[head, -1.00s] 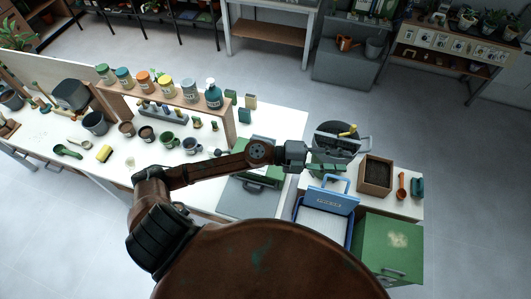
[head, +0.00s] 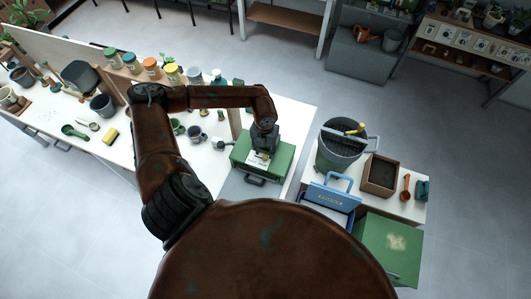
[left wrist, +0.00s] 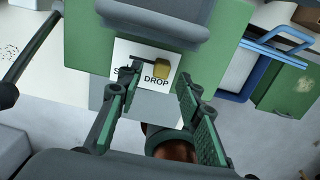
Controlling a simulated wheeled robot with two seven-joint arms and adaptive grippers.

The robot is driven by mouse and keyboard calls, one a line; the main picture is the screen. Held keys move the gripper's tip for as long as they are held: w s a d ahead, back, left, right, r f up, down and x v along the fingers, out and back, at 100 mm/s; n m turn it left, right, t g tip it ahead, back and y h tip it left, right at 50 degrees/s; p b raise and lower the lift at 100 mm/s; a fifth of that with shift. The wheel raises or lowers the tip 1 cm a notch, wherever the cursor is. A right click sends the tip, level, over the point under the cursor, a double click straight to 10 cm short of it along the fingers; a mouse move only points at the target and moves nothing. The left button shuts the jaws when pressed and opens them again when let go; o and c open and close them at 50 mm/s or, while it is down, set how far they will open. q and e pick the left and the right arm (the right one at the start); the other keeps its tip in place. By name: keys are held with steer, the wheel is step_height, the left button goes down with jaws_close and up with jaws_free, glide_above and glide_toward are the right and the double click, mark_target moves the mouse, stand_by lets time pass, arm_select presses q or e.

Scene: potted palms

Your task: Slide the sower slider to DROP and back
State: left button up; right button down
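The sower is a green box (head: 246,148) at the right end of the long white bench in the head view. The left wrist view shows its green body (left wrist: 225,48) with a white label plate (left wrist: 124,47). The yellow slider knob (left wrist: 160,69) sits at the right end of a dark slot, just above the word DROP. The word at the left is partly hidden by a finger. My left gripper (left wrist: 157,86) is open above the plate, with its fingers on either side of the knob and nothing held. Contact with the knob cannot be told. My right gripper is out of view.
Right of the sower are a dark bucket (head: 335,158), a blue-handled box (head: 327,197), a soil-filled wooden box (head: 380,174) and a green cabinet (head: 387,250). A shelf of jars and several cups stand to its left. Floor shows between bench and bucket.

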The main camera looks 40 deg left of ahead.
mark_target(265, 156)
arm_select(q)
steer(key=shift+f, duration=1.5)
steer(key=shift+c, duration=0.3)
jaws_close()
